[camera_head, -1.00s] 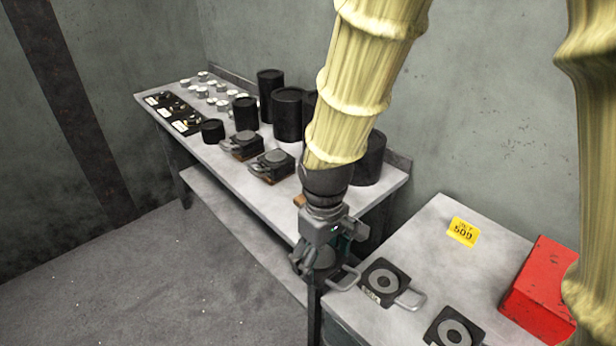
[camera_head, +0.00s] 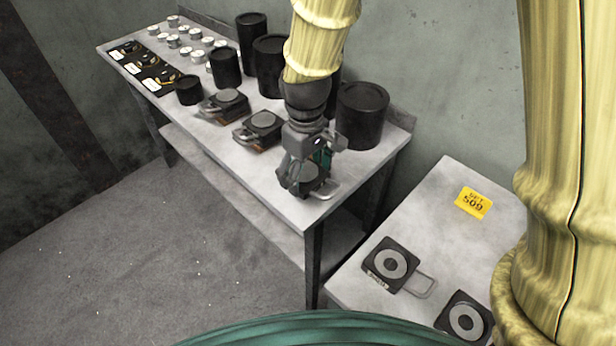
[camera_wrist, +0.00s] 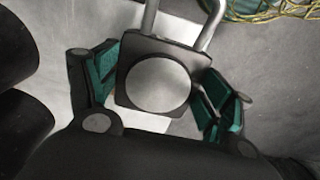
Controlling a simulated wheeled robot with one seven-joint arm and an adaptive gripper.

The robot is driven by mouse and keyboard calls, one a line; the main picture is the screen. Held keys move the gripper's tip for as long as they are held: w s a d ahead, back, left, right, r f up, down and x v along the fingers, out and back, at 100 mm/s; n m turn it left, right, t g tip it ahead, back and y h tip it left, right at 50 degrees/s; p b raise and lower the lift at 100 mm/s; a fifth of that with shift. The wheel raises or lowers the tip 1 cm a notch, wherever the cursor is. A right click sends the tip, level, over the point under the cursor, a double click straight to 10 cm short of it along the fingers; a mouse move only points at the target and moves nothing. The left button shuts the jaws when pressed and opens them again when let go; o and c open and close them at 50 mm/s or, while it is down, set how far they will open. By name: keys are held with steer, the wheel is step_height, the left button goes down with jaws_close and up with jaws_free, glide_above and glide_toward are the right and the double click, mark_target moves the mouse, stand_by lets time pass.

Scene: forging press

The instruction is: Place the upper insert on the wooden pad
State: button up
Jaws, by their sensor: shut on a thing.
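The upper insert is a dark square block with a pale round face and a metal loop handle. It shows in the wrist view (camera_wrist: 157,82) between the green-lined fingers of my gripper (camera_wrist: 160,88), with its handle towards the top. In the head view the insert (camera_head: 309,178) is in my gripper (camera_head: 304,180) over the near right end of the grey bench (camera_head: 270,190). My gripper is shut on it. The wooden pad there is hidden behind my gripper and the insert. I cannot tell whether the insert touches anything below.
Two similar blocks (camera_head: 226,101) (camera_head: 262,126) sit on the bench to the left. Black cylinders (camera_head: 361,117) stand close behind my gripper. A second table (camera_head: 430,235) at right carries two handled inserts (camera_head: 390,266) (camera_head: 465,321) and a yellow sign (camera_head: 474,202).

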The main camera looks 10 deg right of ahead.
steer(key=w, duration=0.3)
steer(key=w+d+p, duration=0.1)
steer(key=w, duration=0.3)
steer(key=w+f+p, duration=0.1)
steer(key=w, duration=0.2)
steer(key=shift+w+d, duration=0.15)
steer(key=shift+w, duration=0.2)
steer(key=shift+f+p, duration=0.6)
steer(key=shift+f, duration=1.1)
steer(key=shift+f, duration=0.1)
steer(key=o, duration=2)
steer(key=shift+o, duration=0.2)
step_height(320, 180, up, 12)
steer(key=b, duration=0.1)
steer(key=shift+b, duration=0.4)
